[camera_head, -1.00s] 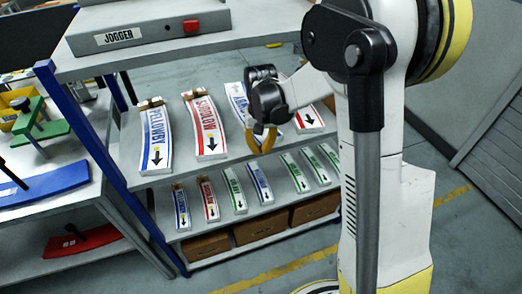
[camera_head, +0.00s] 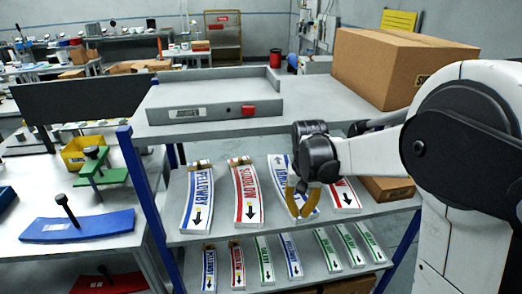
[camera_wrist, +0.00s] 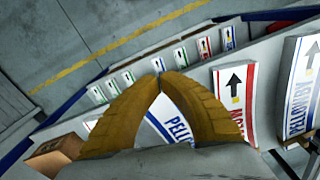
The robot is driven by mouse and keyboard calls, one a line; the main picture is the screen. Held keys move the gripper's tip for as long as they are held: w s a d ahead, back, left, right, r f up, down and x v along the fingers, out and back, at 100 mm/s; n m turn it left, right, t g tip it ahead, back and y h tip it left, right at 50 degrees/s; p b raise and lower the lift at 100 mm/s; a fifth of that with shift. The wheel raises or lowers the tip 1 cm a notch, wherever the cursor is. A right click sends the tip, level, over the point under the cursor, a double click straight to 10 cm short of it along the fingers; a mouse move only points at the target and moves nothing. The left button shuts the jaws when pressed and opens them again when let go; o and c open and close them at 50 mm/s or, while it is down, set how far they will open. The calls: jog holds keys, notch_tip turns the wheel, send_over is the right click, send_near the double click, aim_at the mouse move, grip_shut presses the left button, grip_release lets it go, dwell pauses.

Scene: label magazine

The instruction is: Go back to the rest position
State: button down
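My gripper (camera_head: 303,205) has tan fingers that curve inward and meet at the tips. Nothing is held between them. It hangs in front of the third label stack (camera_head: 281,180) on the upper sloped shelf and hides part of it. The wrist view shows the same fingers (camera_wrist: 159,82) meeting at their tips, with a blue-and-white label stack (camera_wrist: 168,128) behind them. Whether the gripper touches the stack cannot be told. Other upper stacks are the blue-lettered one (camera_head: 197,200), a red-lettered one (camera_head: 247,195) and another red one (camera_head: 345,195).
Several smaller label stacks (camera_head: 264,262) stand on the lower shelf. Above is a bench top with a grey jogger (camera_head: 213,110) and a large cardboard box (camera_head: 395,65). A side table at left holds a blue curved piece (camera_head: 78,226), a green clamp (camera_head: 100,170) and a yellow bin (camera_head: 78,152).

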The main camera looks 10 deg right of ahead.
jog(key=s+r+n+t, duration=0.1)
jog(key=s+r+t, duration=0.1)
jog(key=s, duration=0.4)
jog(key=s+a+r+t+b, duration=0.1)
jog(key=s+r+t, duration=0.1)
jog(key=s, duration=0.4)
jog(key=s+a+r+n+t, duration=0.1)
jog(key=s+r+t, duration=0.2)
jog(key=s, duration=0.3)
jog(key=shift+s+r+n, duration=0.15)
jog(key=shift+r+n, duration=0.15)
